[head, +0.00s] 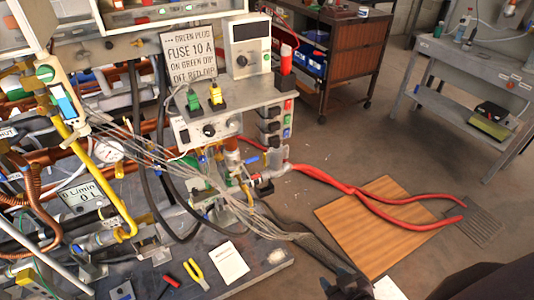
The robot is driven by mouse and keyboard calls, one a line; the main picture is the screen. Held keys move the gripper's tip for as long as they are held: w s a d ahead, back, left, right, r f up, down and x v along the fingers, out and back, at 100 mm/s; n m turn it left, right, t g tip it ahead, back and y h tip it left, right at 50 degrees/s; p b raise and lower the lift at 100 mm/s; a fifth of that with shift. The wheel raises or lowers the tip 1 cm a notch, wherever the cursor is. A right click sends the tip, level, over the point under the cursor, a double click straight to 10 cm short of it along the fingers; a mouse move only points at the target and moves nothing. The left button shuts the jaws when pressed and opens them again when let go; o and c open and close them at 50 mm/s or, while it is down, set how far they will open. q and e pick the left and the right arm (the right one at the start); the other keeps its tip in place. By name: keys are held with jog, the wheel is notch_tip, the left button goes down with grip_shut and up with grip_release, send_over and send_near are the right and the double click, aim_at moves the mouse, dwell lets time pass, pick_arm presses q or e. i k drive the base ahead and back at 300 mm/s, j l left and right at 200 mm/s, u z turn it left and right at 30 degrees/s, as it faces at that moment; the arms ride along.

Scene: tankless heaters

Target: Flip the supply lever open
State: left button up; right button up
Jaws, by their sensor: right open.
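A small blue lever (252,160) sits on the brass and grey valve fittings beside the red hoses, under the grey control box (222,125). Several other valve handles show on the pipework, so I cannot tell for certain which is the supply lever. My right gripper (345,284) is a dark shape at the bottom edge, low and to the right of the fittings, open and well apart from them. Its fingers are partly cut off by the frame. My left gripper is not in view.
Red hoses (370,198) run from the fittings across a wooden board (375,235) to a floor grate (480,226). Grey cables hang in front of the pipes. Yellow pliers (196,273) and a paper (231,265) lie on the grey base. The floor at right is mostly clear.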

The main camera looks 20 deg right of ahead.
aim_at(249, 160)
jog(key=i+l+z, duration=0.3)
jog(key=i+l, duration=0.3)
jog(key=i+l+z, duration=0.15)
jog(key=l+z, duration=0.2)
jog(key=l, duration=0.2)
jog(key=i+l+z, duration=0.35)
jog(key=l, duration=0.15)
jog(key=i+l+z, duration=0.15)
jog(key=l+z, duration=0.2)
jog(key=i+l+z, duration=0.35)
jog(key=i+l+u, duration=0.2)
jog(key=i, duration=0.35)
jog(key=i+l+u, duration=0.2)
jog(key=i+l, duration=0.15)
jog(key=i, duration=0.15)
jog(key=i+u, duration=0.2)
jog(key=u, duration=0.2)
jog(key=i+u, duration=0.25)
jog(key=u, duration=0.2)
jog(key=i+l+u, duration=0.1)
jog(key=u, duration=0.3)
jog(key=i+u, duration=0.2)
jog(key=u, duration=0.25)
jog(key=i+u, duration=0.15)
jog(key=u, duration=0.3)
jog(key=i+l+u, duration=0.15)
jog(key=u, duration=0.3)
